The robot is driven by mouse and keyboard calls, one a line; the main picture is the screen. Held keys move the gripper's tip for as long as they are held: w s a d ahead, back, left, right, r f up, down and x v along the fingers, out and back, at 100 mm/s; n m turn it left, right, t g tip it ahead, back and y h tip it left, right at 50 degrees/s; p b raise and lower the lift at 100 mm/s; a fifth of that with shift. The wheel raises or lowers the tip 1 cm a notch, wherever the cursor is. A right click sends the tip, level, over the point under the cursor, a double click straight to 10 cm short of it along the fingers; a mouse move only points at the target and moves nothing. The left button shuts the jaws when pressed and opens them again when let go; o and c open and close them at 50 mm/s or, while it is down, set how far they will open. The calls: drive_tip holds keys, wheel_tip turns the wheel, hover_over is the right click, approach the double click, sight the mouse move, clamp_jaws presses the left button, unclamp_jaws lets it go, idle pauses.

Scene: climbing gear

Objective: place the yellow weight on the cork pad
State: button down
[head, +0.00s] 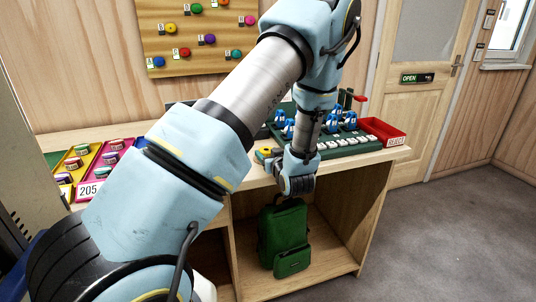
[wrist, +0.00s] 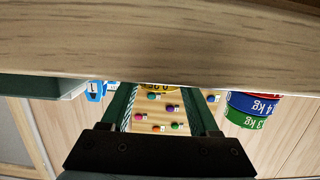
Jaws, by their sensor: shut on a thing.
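My gripper (head: 270,158) reaches over the front edge of the desk, with its wrist low in front of that edge. In the wrist view, which looks upside down, its two green fingers (wrist: 158,92) are on either side of the yellow weight. The yellow weight (wrist: 156,87) is partly cut off by the desk edge, and part of its marking shows. In the head view the yellow weight (head: 264,151) appears close to the desktop; I cannot tell whether it touches. I cannot make out the cork pad in either view.
A stack of blue, red and green weights (wrist: 252,108) stands beside the gripper. A green tray (head: 345,147) with blue gear and a red bin (head: 382,131) lie to the right. The desk edge (wrist: 150,50) is very near the wrist. A green bag (head: 283,236) stands below.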

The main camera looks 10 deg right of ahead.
drive_tip(key=shift+f, duration=0.25)
drive_tip(key=shift+f, duration=0.15)
drive_tip(key=shift+c, duration=0.7)
unclamp_jaws()
drive_tip(key=shift+r, duration=0.25)
drive_tip(key=b+v, duration=0.2)
drive_tip(key=v, duration=1)
drive_tip(key=shift+f, duration=0.1)
